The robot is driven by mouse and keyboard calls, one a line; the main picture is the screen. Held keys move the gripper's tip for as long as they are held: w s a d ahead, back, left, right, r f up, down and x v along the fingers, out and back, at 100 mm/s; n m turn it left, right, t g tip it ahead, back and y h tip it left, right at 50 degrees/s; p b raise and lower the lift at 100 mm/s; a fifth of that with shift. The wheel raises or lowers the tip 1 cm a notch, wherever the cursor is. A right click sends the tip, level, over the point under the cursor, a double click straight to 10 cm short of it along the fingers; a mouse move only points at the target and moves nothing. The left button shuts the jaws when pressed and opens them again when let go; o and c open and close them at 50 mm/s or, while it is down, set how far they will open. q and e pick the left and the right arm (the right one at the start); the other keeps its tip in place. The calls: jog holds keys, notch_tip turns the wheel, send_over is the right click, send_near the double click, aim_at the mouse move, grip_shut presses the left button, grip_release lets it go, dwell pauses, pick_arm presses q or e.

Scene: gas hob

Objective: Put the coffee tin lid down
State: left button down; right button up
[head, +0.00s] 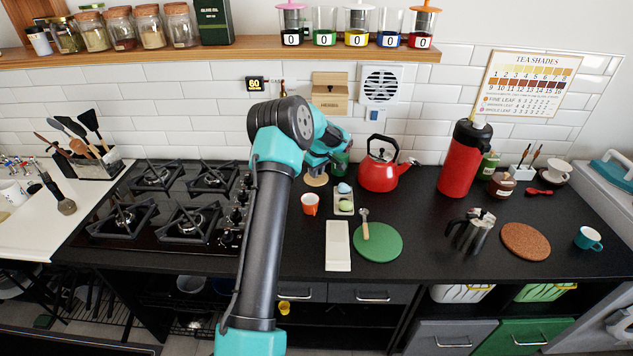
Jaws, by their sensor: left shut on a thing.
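My left gripper (343,147) is at the back of the black counter, left of the red kettle, with its arm rising through the middle of the view. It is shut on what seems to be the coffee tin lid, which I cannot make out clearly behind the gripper. A dark green tin (340,165), probably the coffee tin, stands just below the gripper, partly hidden. I cannot tell whether the lid touches the tin. My right gripper is not in view.
The red kettle (382,168) stands close to the right. The gas hob (180,208) is left. Bare counter lies between kettle and moka pot (474,232).

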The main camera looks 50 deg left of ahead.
aim_at(320, 179)
pick_arm(q)
jog(key=shift+f, duration=0.3)
jog(key=shift+f, duration=0.15)
jog(key=shift+f, duration=1.75)
jog(key=c, duration=1)
grip_release()
jog(key=shift+f, duration=0.1)
notch_tip(320, 179, up, 12)
jog(key=d, duration=0.1)
jog(key=shift+d, duration=0.4)
